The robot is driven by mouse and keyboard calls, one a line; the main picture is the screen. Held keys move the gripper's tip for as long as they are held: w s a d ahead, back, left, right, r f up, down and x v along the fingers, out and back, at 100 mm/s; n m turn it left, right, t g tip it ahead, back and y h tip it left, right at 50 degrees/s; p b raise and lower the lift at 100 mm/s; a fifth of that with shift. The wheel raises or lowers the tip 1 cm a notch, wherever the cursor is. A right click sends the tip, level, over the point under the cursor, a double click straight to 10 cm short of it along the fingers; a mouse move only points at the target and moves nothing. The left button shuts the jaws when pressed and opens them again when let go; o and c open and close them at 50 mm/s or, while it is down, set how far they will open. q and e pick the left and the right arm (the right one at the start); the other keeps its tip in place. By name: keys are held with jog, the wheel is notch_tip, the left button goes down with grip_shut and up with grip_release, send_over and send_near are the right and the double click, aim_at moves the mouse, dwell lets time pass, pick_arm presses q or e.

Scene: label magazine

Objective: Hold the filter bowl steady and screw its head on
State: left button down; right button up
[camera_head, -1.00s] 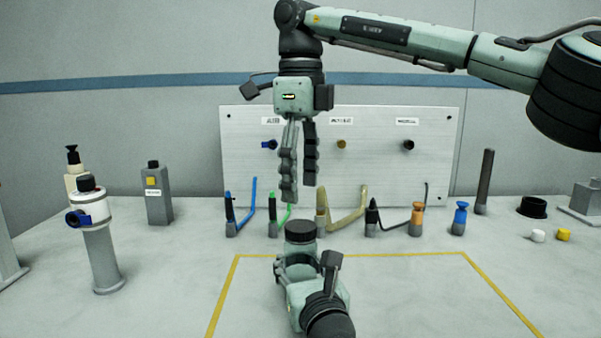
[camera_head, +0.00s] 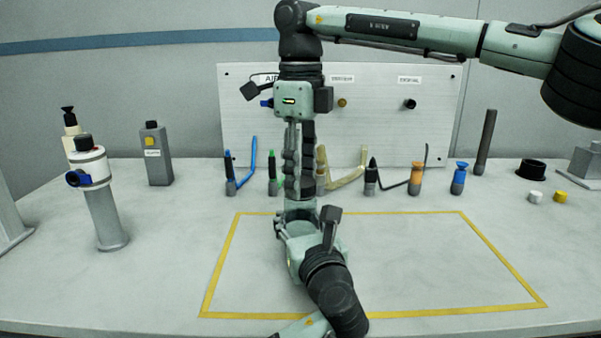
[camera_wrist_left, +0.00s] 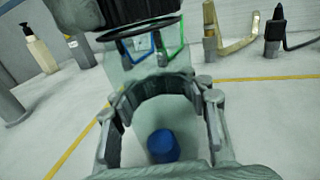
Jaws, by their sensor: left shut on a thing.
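My left gripper (camera_head: 297,216) comes in low from the front, with its fingers closed around the clear filter bowl. In the left wrist view the bowl (camera_wrist_left: 140,68) shows between the fingers, with a thin dark rim and a blue part at its lower end. A black filter head (camera_wrist_left: 118,12) is at the bowl's top in that view; whether it is seated or threaded I cannot tell. My right gripper (camera_head: 300,190) points straight down above the left one. Its fingers cover the head in the head view, so its grip is unclear.
A grey cylinder with a white top (camera_head: 105,210), a pump bottle (camera_head: 70,123) and a grey bottle (camera_head: 157,155) stand at left. Several coloured tools stand behind. A black ring (camera_head: 531,170) and small caps are at right. The yellow-taped area (camera_head: 420,312) is mostly clear.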

jog(key=c, duration=0.7)
jog(key=o, duration=1.4)
jog(key=shift+c, duration=0.2)
notch_tip(320, 180, up, 12)
pick_arm(q)
jog(key=c, duration=0.7)
grip_release()
